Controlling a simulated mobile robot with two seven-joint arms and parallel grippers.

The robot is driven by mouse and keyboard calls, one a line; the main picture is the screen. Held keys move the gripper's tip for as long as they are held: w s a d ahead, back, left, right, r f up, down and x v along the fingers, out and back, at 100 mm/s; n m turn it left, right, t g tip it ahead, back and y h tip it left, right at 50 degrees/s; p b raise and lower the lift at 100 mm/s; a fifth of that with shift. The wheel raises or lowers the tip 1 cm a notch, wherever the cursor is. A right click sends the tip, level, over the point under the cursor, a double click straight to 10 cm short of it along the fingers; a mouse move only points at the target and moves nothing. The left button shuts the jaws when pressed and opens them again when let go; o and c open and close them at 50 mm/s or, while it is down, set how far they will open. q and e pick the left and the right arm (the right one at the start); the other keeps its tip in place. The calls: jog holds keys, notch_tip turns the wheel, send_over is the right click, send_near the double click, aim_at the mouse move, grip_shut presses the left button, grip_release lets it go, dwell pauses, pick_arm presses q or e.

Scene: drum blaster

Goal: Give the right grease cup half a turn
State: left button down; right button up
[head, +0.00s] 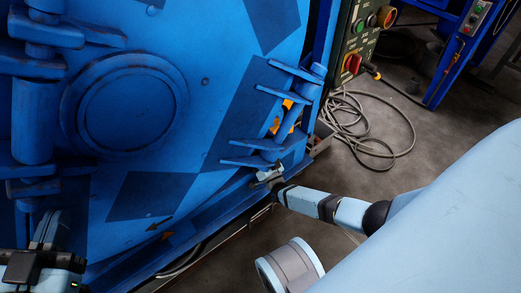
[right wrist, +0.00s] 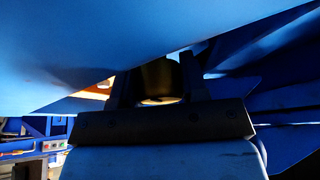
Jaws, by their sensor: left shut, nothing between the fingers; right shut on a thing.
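My right gripper (head: 268,177) is at the lower right edge of the blue drum blaster door (head: 150,165), just under the lower hinge bracket. In the right wrist view its two dark fingers (right wrist: 156,66) stand on either side of a dark, yellowish rounded piece (right wrist: 157,80), which looks like the right grease cup; it is in deep shadow. The gripper is shut on it. In the head view the cup is hidden at the fingers. My left gripper (head: 46,232) is shut and empty at the lower left, in front of the machine.
Blue hinge plates (head: 262,143) jut out just above my right gripper, with orange parts behind them. A control box (head: 362,35) with a red switch stands at the upper right. A coiled grey cable (head: 365,130) lies on the floor. Blue surfaces crowd the right wrist view.

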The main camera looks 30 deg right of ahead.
pick_arm(q)
jog(key=shift+r, duration=0.1)
dwell(0.4)
pick_arm(e)
jog(key=o, duration=0.8)
jog(key=shift+o, duration=0.5)
jog(key=shift+s, duration=0.1)
jog(key=shift+s+f, duration=0.15)
jog(key=shift+s, duration=0.25)
pick_arm(q)
jog(key=shift+s+d+f+n+y+p, duration=0.3)
jog(key=shift+s+f+n+p, duration=0.1)
jog(key=shift+n+p, duration=0.5)
pick_arm(e)
jog(key=v, duration=0.6)
jog(key=shift+s, duration=0.25)
pick_arm(q)
jog(key=shift+w+a+r+m+g, duration=0.1)
jog(key=shift+r+m+g, duration=0.1)
jog(key=shift+m+g, duration=0.1)
pick_arm(e)
jog(key=shift+a+f, duration=0.1)
jog(key=shift+f, duration=0.05)
